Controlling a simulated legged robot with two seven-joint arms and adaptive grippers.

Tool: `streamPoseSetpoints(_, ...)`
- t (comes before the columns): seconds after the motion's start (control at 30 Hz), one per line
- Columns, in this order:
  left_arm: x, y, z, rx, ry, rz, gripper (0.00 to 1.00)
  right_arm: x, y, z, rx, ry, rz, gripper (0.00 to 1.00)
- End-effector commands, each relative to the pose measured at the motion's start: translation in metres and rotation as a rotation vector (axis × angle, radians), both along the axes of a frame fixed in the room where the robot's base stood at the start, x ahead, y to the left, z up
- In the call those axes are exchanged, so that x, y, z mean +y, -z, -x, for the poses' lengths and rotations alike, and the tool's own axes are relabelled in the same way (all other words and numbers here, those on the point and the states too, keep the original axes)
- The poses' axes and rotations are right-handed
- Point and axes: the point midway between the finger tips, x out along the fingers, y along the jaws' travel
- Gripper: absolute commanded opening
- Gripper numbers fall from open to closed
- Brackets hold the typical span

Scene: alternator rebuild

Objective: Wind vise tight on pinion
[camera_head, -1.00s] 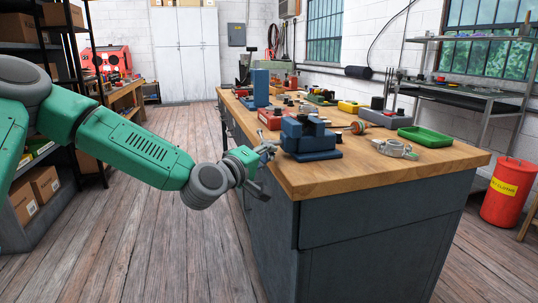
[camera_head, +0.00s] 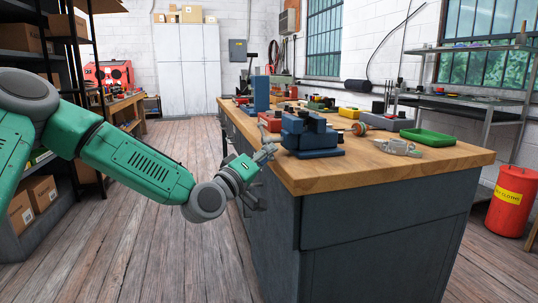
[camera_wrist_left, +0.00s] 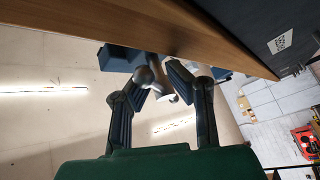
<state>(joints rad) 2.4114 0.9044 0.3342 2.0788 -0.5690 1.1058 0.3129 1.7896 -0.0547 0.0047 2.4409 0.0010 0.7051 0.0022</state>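The blue vise (camera_head: 312,138) stands on the near left part of the wooden bench top. My left gripper (camera_head: 266,154) is at the vise's left side, just off the bench edge. In the left wrist view its two dark fingers (camera_wrist_left: 160,76) lean inward onto the vise's silver handle (camera_wrist_left: 156,82), which has a rounded end, and appear shut on it. Part of the blue vise (camera_wrist_left: 115,58) shows behind the left finger. I cannot make out the pinion in the vise jaws. My right gripper is in neither view.
The bench top (camera_head: 400,170) has a bare strip along its front. A silver ring-shaped bracket (camera_head: 398,147), a green tray (camera_head: 428,137) and a part with an orange end (camera_head: 360,129) lie right of the vise. A red bin (camera_head: 511,199) stands on the floor.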

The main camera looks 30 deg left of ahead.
Motion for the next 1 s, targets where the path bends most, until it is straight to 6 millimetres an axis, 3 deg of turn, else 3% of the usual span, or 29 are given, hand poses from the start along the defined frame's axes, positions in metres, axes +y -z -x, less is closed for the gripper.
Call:
streamPoseSetpoints(0.57,-0.001,-0.001,0.000,0.014,0.001,0.013,0.16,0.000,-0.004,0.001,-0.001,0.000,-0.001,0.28)
streamPoseSetpoints(1.0,-0.007,-0.022,0.004,0.252,0.002,0.295,0.16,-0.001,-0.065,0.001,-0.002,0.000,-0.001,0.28)
